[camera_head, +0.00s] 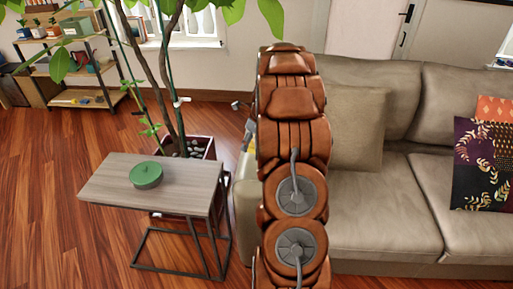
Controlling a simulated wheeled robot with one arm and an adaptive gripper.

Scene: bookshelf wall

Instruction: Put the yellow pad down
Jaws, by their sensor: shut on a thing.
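My arm rises through the middle of the view and hides most of what is behind it. A small part of my gripper (250,127) shows at the arm's left edge, above the left end of the sofa. The gripper is shut on the yellow pad (247,139), of which only a small yellow piece shows beside the arm. The rest of the pad and the fingertips are hidden. I cannot tell whether the pad touches the sofa's armrest.
A side table (110,185) with a green round container (146,175) stands left of the arm; much of its top is bare. A potted plant (185,148) stands behind it. The beige sofa (385,215) with patterned cushions (485,165) fills the right. A shelf (70,65) stands back left.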

